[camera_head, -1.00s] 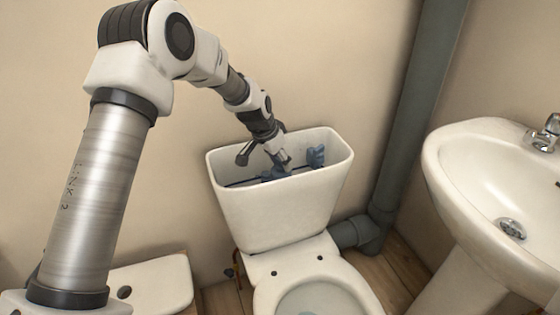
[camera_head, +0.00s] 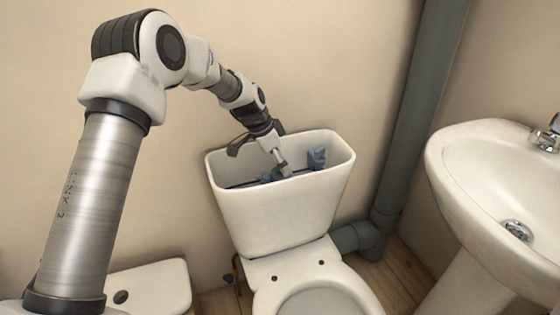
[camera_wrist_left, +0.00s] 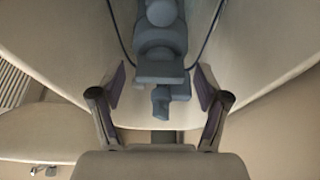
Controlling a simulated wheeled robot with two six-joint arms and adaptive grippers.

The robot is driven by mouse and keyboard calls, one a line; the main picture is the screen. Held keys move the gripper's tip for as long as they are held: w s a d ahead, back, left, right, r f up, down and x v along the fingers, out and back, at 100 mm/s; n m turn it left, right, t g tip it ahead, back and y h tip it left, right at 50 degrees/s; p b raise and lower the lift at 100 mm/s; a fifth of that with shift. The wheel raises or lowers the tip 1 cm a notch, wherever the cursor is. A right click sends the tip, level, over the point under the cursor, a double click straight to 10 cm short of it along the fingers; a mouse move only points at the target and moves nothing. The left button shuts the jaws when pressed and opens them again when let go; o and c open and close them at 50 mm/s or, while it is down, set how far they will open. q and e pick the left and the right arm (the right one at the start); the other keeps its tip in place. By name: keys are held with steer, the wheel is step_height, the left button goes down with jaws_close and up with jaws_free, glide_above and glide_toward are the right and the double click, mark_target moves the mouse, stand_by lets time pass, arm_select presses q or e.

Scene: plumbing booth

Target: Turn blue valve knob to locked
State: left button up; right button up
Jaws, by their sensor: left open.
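The open toilet tank (camera_head: 275,215) stands against the wall with blue-grey fittings inside. One blue fitting (camera_head: 317,158) shows at its right and another blue part (camera_head: 268,176) lies low near my gripper. My left gripper (camera_head: 282,170) reaches down into the tank from the upper left. In the left wrist view, my open left gripper (camera_wrist_left: 161,88) has one finger on each side of the blue-grey valve (camera_wrist_left: 160,42). Its small end piece (camera_wrist_left: 161,102), perhaps the knob, sits between the fingers with gaps on both sides. Its lock position cannot be told. My right gripper is not in view.
The tank walls enclose the fittings closely. The tank lid (camera_head: 152,285) is low at the left. A toilet bowl (camera_head: 320,298) is in front, a grey pipe (camera_head: 408,120) stands to the right, and a sink (camera_head: 490,180) is at far right.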

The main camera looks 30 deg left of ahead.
arm_select(q)
steer(key=shift+r, duration=0.1)
steer(key=v, duration=1.1)
steer(key=shift+s+r, duration=0.2)
steer(key=shift+r, duration=0.15)
steer(key=shift+a, duration=0.15)
